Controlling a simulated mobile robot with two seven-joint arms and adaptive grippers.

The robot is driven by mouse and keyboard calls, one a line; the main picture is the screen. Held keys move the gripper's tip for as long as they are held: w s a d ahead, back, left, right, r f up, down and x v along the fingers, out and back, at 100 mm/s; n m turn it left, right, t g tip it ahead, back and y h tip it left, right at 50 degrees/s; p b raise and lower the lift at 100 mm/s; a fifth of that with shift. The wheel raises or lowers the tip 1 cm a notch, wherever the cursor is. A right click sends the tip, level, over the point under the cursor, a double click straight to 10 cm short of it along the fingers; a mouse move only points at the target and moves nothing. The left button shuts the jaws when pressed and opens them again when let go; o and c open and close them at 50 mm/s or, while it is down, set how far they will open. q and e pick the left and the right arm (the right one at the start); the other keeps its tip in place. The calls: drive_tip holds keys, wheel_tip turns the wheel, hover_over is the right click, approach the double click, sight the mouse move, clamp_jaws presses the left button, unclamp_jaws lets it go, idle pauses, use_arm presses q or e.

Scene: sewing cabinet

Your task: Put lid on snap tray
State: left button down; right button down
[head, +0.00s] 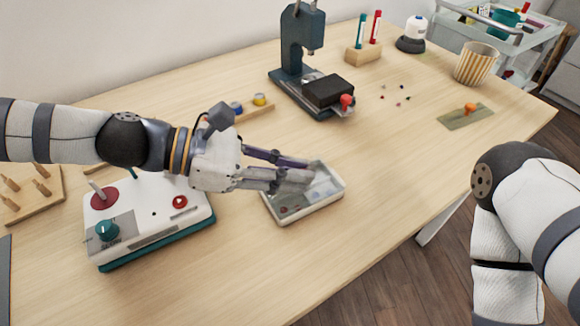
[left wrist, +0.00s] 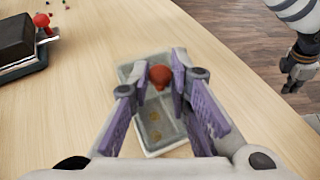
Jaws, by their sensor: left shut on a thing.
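The snap tray (head: 312,210) is a shallow pale box on the table, with small items showing dimly inside. A see-through grey lid (head: 325,183) with a red knob (left wrist: 160,77) lies over or just above it. In the left wrist view, a pale tray rim (left wrist: 165,151) shows past the lid's near end. My left gripper (head: 308,171) is shut on the lid's knob, which sits between its purple-padded fingertips. I cannot tell whether the lid touches the rim. My right gripper (left wrist: 298,68) shows partly at the edge of the left wrist view, away from the tray.
A white control box (head: 150,215) with a red button stands left of the tray. A dark press (head: 305,65) stands behind it. A striped cup (head: 475,63) and green mat (head: 465,116) are to the right. The table between tray and front edge is clear.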

use_arm(q)
drive_tip(key=shift+f, duration=0.2)
idle(0.5)
drive_tip(key=c, duration=1.4)
unclamp_jaws()
drive_tip(key=v, duration=1.2)
